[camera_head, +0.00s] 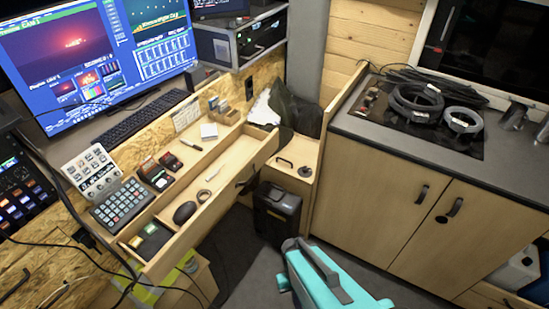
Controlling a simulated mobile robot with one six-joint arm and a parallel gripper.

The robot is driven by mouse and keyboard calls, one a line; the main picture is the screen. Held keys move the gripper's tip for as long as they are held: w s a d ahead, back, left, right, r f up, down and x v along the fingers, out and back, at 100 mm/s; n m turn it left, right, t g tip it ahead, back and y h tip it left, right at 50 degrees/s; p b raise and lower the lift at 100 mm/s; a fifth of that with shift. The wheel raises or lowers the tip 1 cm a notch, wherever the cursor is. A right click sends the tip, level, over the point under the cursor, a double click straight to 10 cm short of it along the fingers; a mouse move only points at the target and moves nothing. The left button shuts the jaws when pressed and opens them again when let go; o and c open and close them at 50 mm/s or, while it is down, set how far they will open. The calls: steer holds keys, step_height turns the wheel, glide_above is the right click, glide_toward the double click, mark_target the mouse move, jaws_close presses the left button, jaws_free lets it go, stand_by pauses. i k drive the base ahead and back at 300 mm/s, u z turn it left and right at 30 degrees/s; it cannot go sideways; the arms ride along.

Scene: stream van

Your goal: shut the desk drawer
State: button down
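The desk drawer (221,203) stands pulled out below the desk at left of centre, so its inside shows from above. Its long wooden front carries a dark handle (246,182) toward the far end. A dark mouse (184,212), a small white item (212,173) and dark and green boxes (150,241) lie in it. I cannot make out my gripper anywhere in the view.
A black bin-like box (276,213) stands on the floor close to the drawer's far end. A teal body with a grey bar (318,279) fills the bottom centre; I cannot tell what it is. A wooden cabinet (385,212) stands at right.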

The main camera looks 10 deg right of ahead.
mark_target(242, 153)
steer(key=z, duration=0.2)
steer(key=k, duration=1.25)
steer(key=u, duration=1.25)
steer(key=i, duration=1)
